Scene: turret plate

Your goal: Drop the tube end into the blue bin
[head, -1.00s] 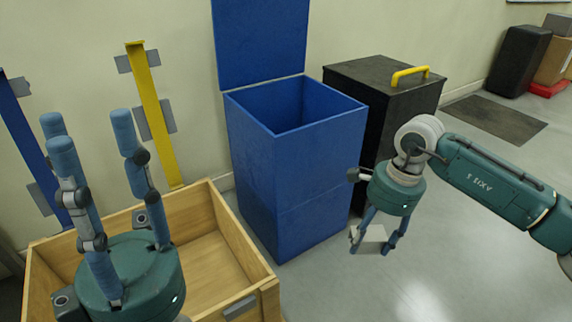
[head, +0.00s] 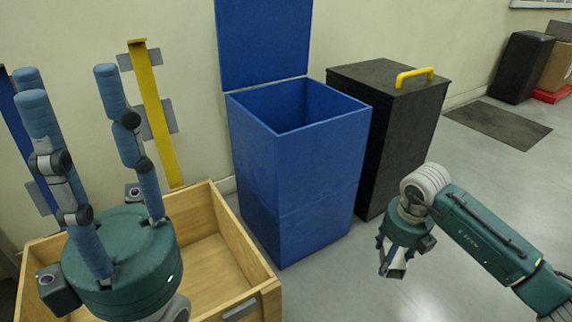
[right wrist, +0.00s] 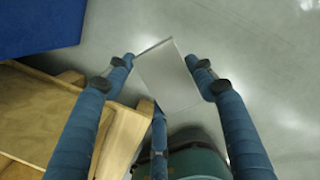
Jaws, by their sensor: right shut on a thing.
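The blue bin (head: 300,190) stands on the floor against the wall, its lid raised and its top open. Its corner also shows in the right wrist view (right wrist: 40,25). My right gripper (head: 391,262) is shut on the tube end (head: 397,267), a small pale grey piece, right of the bin and lower than its rim. In the right wrist view the tube end (right wrist: 170,75) sits between the fingers, above the floor. My left gripper (head: 70,88) is open and empty, fingers pointing up, over the wooden crate.
The wooden crate (head: 262,288) stands left of the blue bin, close to it. A black bin (head: 395,140) with a closed lid and yellow handle (head: 414,75) stands right of it. Yellow (head: 152,110) and blue strips lean on the wall.

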